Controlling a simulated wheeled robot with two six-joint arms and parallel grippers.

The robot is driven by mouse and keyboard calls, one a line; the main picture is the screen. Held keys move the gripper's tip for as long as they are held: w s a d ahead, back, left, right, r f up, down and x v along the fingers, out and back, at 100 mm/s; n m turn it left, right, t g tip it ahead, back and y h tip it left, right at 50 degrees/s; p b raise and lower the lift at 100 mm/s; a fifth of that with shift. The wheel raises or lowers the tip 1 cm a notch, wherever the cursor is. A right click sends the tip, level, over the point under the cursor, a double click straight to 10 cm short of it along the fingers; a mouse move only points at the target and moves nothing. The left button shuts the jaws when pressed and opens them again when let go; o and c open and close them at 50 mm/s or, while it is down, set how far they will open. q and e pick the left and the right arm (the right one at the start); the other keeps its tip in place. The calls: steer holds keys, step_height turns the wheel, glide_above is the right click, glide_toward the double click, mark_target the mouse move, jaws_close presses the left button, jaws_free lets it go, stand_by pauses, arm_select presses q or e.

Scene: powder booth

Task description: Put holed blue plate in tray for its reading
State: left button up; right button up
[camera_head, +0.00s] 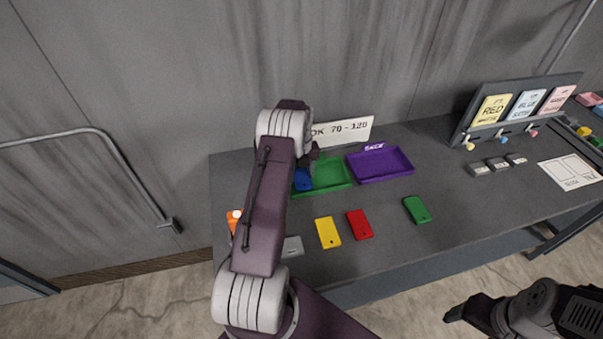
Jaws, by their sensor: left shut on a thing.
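The blue plate (303,181) shows at the left end of the green tray (335,186), partly hidden by my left arm. Its hole shows as a small dark spot at most. My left gripper (307,168) is mostly hidden behind my own wrist and is shut on the blue plate. I cannot tell whether the plate touches the tray floor. A sign reading "OK 70 - 120" (343,131) stands behind the green tray. A purple tray (381,165) sits to its right. My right gripper (456,314) is at the lower right, off the table; its jaw opening is unclear.
Yellow (328,232), red (360,224), green (417,209) and grey (292,246) plates lie in front of the trays. An orange device (234,220) is partly behind my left arm. A rack of colour cards (518,107) stands at right.

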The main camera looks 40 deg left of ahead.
arm_select(q)
steer(key=shift+w+f, duration=0.1)
steer(key=shift+f, duration=0.15)
steer(key=o, duration=1.3)
steer(key=shift+f, duration=0.1)
